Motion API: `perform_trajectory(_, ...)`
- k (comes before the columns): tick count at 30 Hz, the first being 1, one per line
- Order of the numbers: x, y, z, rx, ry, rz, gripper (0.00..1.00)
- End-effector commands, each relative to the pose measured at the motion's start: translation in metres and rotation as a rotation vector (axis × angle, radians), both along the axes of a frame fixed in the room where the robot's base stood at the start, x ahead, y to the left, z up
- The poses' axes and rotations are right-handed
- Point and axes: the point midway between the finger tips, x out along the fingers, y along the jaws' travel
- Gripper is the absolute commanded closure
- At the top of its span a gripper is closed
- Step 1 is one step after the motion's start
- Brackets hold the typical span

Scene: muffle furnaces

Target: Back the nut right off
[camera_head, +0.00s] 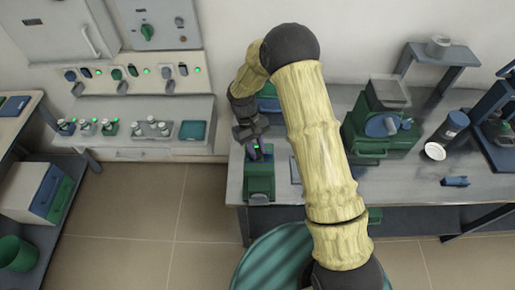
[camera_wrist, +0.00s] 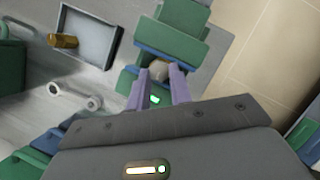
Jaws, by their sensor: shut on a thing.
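The nut (camera_wrist: 158,70) is a small grey-beige round piece at the green and blue fixture (camera_wrist: 172,42) in the wrist view. My gripper (camera_wrist: 160,76) has its two purple fingers on either side of the nut and is shut on it. The nut's thread and how far it sits on it are hidden. In the head view my gripper (camera_head: 254,151) points down at the green fixture (camera_head: 259,182) near the bench's left front edge. The nut cannot be made out there.
A larger green machine (camera_head: 372,130) stands right of my arm on the bench. Bare bench top (camera_head: 405,183) lies in front of that machine.

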Motion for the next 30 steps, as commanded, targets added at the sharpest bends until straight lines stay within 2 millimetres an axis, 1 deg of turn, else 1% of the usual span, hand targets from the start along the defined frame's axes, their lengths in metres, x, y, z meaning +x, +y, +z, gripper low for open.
perform_trajectory(18, -0.0043, 0.0045, 0.0004, 0.000, -0.004, 0.584, 1.00)
perform_trajectory(24, -0.0057, 0.0045, 0.0004, -0.001, -0.003, 0.738, 1.00)
perform_trajectory(30, -0.0067, 0.0048, 0.0007, -0.001, -0.003, 0.841, 1.00)
